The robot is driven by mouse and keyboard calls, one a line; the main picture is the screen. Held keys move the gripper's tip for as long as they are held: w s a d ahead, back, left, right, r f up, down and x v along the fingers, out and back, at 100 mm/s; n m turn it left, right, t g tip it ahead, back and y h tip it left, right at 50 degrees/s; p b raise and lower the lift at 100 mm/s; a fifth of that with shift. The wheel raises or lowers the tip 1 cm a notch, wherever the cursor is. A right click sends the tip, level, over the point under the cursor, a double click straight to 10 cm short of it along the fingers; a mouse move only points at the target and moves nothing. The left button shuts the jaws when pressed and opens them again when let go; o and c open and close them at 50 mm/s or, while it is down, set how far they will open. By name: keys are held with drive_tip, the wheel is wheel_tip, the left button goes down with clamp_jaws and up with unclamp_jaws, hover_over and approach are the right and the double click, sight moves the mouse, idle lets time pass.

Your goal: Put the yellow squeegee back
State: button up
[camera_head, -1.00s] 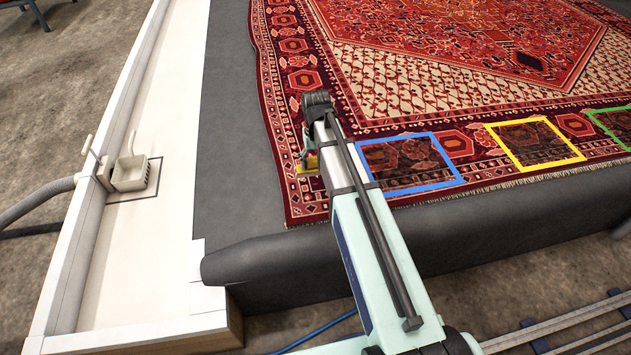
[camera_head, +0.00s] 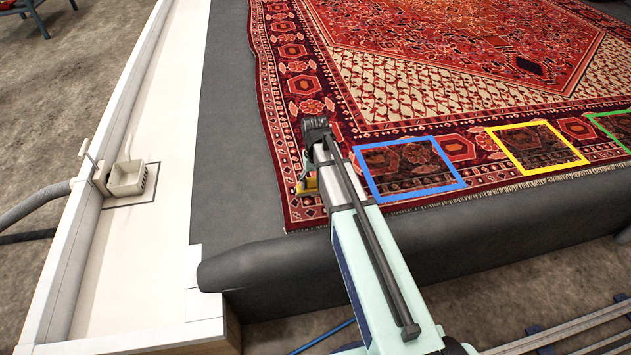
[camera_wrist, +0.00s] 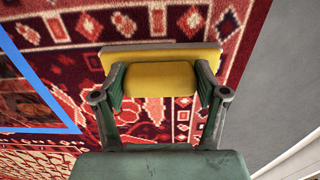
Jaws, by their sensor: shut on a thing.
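The yellow squeegee (camera_wrist: 158,68) is between my gripper's fingers in the wrist view, its long yellow bar lying across them. My gripper (camera_wrist: 160,85) is shut on it. In the head view, a small yellow part of the squeegee (camera_head: 308,187) shows beside my gripper (camera_head: 312,178), over the rug's left border. The arm hides most of it there. I cannot tell whether the squeegee touches the rug.
The patterned red rug (camera_head: 440,75) lies on a dark grey surface (camera_head: 228,130). Blue (camera_head: 365,172), yellow (camera_head: 500,147) and green (camera_head: 610,132) frames mark its near border. A cream holder box (camera_head: 127,180) sits on the white ledge (camera_head: 165,215) at left, inside a dark outline.

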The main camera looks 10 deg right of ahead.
sight(315, 179)
drive_tip(key=shift+f, duration=0.1)
drive_tip(key=o, duration=1.3)
wheel_tip(315, 179, up, 12)
drive_tip(key=p, duration=0.4)
drive_tip(key=shift+p, duration=0.35)
